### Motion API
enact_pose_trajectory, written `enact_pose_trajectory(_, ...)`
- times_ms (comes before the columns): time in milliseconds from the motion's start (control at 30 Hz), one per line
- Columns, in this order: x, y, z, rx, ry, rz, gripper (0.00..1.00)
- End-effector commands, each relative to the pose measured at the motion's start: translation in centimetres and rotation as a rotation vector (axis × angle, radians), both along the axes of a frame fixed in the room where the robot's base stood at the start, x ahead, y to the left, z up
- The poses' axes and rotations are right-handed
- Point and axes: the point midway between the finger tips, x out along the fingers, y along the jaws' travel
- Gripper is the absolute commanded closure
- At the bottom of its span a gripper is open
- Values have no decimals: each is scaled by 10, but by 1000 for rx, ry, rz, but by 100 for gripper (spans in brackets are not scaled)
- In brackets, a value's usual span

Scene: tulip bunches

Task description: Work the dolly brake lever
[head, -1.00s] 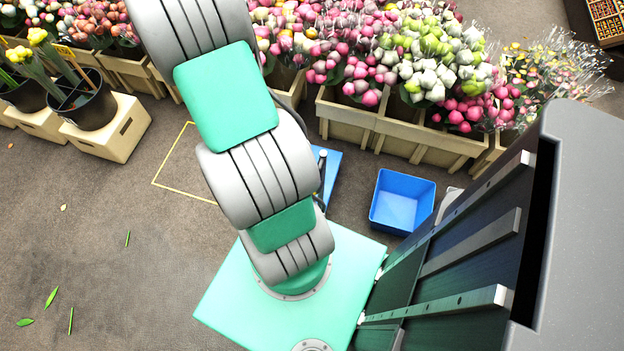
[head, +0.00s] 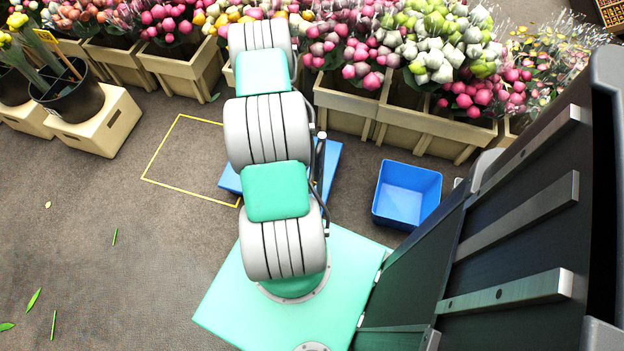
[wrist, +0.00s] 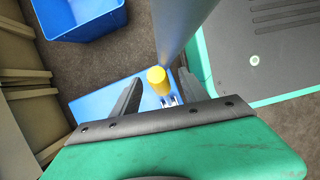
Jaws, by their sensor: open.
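The blue dolly (head: 331,163) lies flat on the floor, partly hidden behind my arm in the head view. A grey post with a dark top (head: 321,139) rises from its right side. In the wrist view the dolly deck (wrist: 98,104) lies below my gripper (wrist: 160,92). A yellow-capped piece (wrist: 157,77), apparently the brake lever's end, shows between the two open fingers, beside the grey post (wrist: 182,28). I cannot tell whether the fingers touch it. My gripper is hidden in the head view.
An empty blue bin (head: 407,192) stands right of the dolly. Wooden crates of tulips (head: 345,105) line the back. Black buckets (head: 68,96) stand at far left.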

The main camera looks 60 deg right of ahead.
Motion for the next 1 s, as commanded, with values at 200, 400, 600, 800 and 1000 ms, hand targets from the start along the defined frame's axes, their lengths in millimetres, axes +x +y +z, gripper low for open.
enact_pose_trajectory(200,0,0,1,0,0,0,55)
enact_pose_trajectory(400,0,0,1,0,0,0,72)
enact_pose_trajectory(600,0,0,1,0,0,0,88)
enact_pose_trajectory(800,0,0,1,1,0,0,100)
enact_pose_trajectory(1000,0,1,1,1,0,1,100)
